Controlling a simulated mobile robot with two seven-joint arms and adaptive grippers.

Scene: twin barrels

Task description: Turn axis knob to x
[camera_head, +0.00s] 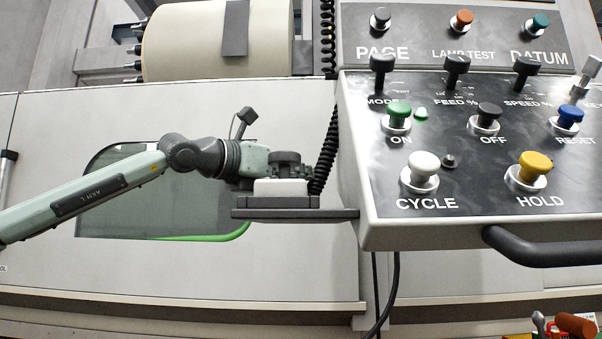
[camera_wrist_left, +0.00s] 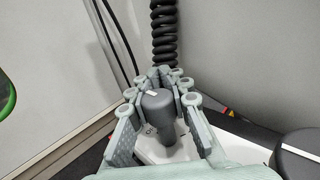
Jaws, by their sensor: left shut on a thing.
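The axis knob (camera_wrist_left: 158,103) is a dark grey knob with a short white mark on its top, seen in the left wrist view. It rises from a white pendant (camera_wrist_left: 160,150), which also shows in the head view (camera_head: 280,187) on a dark shelf beside the control panel. My left gripper (camera_wrist_left: 160,88) has its pale green fingers around the knob and is shut on it. In the head view the left gripper (camera_head: 257,162) reaches over the pendant from the left. Most of the pendant's lettering is hidden, and I cannot read which letter the mark faces.
A dark round dial (camera_wrist_left: 300,152) with a white mark sits close beside the knob. A black coiled cable (camera_head: 327,150) hangs behind the pendant. The control panel (camera_head: 465,195), with several buttons and a dark handle (camera_head: 545,250), stands right of the shelf (camera_head: 290,214).

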